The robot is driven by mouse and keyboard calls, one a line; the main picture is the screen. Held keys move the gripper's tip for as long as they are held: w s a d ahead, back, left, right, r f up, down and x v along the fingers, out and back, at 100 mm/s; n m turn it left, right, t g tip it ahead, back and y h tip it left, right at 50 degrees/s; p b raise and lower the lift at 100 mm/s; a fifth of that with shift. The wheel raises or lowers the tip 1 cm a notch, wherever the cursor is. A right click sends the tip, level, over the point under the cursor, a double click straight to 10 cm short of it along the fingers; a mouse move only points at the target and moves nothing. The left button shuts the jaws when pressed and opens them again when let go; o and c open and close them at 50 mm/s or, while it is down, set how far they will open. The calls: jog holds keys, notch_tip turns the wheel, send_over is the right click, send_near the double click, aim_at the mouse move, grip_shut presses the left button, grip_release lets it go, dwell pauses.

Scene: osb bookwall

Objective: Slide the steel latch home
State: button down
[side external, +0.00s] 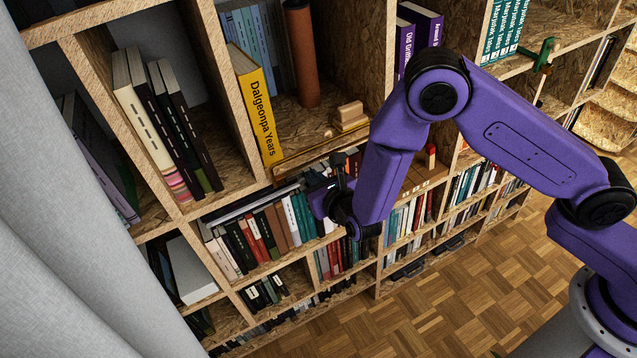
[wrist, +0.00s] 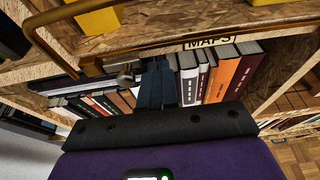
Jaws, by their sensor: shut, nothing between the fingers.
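A small round steel-grey knob (wrist: 125,78), which looks like part of the latch, shows in the wrist view just left of my fingers. The rest of the latch is hidden or too small to make out. My gripper (wrist: 156,84) is shut and empty, its dark fingers together in front of the row of books under the shelf edge. I cannot tell whether the fingers touch the knob. In the side external view my gripper (side external: 318,186) is at the shelf front, below the yellow book; the latch cannot be made out there.
A brass rail (wrist: 150,45) runs along the shelf edge above my fingers, with a bent end at left. A "MAPS" label (wrist: 210,42) sits above upright books (wrist: 222,75). The yellow "Dalgeonpa Years" book (side external: 257,110) and a brown cylinder (side external: 301,55) stand on the shelf above.

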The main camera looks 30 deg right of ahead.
jog(key=shift+a+f, duration=0.15)
jog(key=shift+a, duration=1.2)
dwell(0.7)
jog(key=shift+d, duration=0.55)
jog(key=s, duration=0.8)
dwell(0.6)
